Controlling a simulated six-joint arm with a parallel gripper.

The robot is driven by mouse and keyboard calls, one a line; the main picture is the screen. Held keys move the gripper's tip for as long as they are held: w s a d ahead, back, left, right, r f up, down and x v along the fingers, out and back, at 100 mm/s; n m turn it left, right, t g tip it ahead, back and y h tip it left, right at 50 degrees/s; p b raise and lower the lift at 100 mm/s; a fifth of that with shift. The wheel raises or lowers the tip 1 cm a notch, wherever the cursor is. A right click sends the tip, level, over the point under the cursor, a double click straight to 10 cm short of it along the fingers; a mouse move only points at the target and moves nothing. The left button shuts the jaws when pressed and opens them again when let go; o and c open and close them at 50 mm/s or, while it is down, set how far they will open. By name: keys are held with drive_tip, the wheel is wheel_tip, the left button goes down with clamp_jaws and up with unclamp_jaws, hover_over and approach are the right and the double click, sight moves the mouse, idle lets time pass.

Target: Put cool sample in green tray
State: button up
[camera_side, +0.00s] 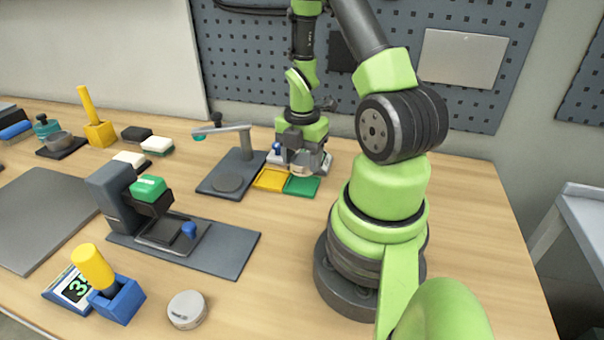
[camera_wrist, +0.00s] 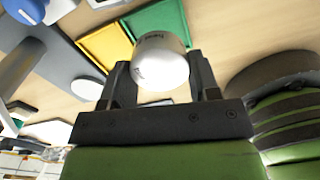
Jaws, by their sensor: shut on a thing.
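My gripper (camera_side: 303,166) is shut on a silver-white round sample (camera_side: 301,171), which also shows between the two fingers in the wrist view (camera_wrist: 161,62). The green tray (camera_side: 302,187) is a flat square on the table, just below and in front of the held sample. In the wrist view the green tray (camera_wrist: 158,18) lies just beyond the sample, which covers part of its edge. The yellow tray (camera_side: 271,180) adjoins it on the left. The gap between sample and green tray is hard to judge.
A dark stand with a grey arm (camera_side: 238,150) is left of the trays. A dark press-like device with a green top (camera_side: 150,188) stands nearer. Another silver disc (camera_side: 187,309) lies in front, beside a blue block with a yellow handle (camera_side: 118,300).

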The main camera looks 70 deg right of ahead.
sight(302, 173)
drive_tip(key=shift+f, duration=2.1)
drive_tip(key=o, duration=1)
drive_tip(key=shift+f, duration=0.15)
